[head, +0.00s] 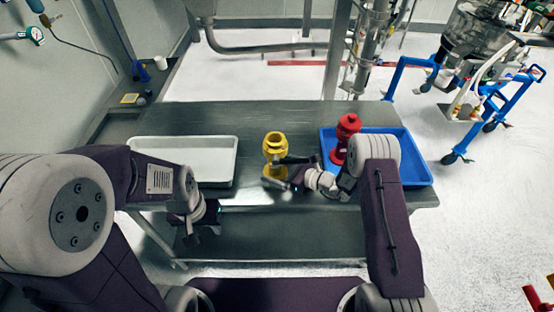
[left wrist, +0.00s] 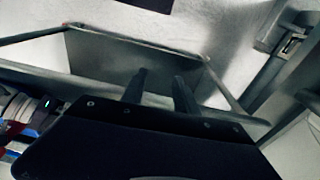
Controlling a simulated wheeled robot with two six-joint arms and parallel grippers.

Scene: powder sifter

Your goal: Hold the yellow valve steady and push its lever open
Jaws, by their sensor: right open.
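The yellow valve (head: 275,144) stands upright on the metal table, between the white tray and the blue tray. My right gripper (head: 283,172) is at the valve's lower right side. Its fingers are apart, one near the valve's middle and one lower. They partly hide the valve's lower body, and I cannot tell whether they touch it. The lever cannot be made out clearly beside the fingers. My left gripper (head: 207,218) is at the table's front edge, left of the valve and away from it. In the left wrist view its two fingers (left wrist: 160,88) are apart with nothing between them.
A white tray (head: 134,168) lies at the table's left. A blue tray (head: 405,134) at the right has a red valve (head: 347,128) at its left side, partly behind my right arm. The table (head: 300,112) is clear behind the yellow valve.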

